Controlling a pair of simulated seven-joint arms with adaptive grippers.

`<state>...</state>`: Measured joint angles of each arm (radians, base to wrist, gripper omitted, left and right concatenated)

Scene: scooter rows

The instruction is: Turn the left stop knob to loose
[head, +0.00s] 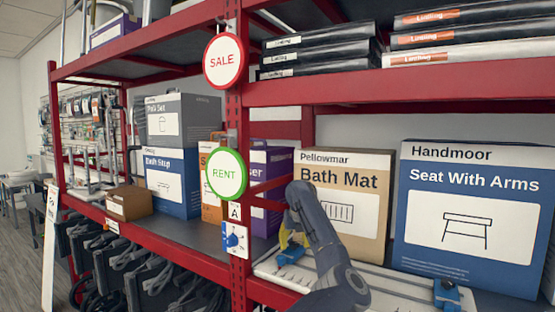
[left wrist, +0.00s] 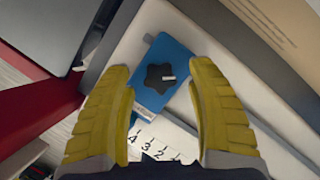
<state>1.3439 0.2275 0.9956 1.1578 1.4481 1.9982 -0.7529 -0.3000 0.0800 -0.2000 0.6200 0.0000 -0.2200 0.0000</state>
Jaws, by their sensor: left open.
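The left stop is a blue block (head: 290,254) on a white board on the red shelf. In the left wrist view the blue block (left wrist: 180,58) carries a black star-shaped knob (left wrist: 160,78) with a small white mark pointing right. My left gripper (left wrist: 160,68) is open, its yellow fingers on either side of the knob with visible gaps. In the head view the gripper (head: 289,241) is over the block and hides the knob. A second blue stop (head: 447,294) with a dark knob is at the board's right end. My right gripper is not in view.
A numbered scale (left wrist: 152,143) lies beside the block. The Bath Mat box (head: 365,210) and the Seat With Arms box (head: 470,215) stand behind the board. A red upright (head: 240,280) with SALE and RENT signs stands left of the gripper.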

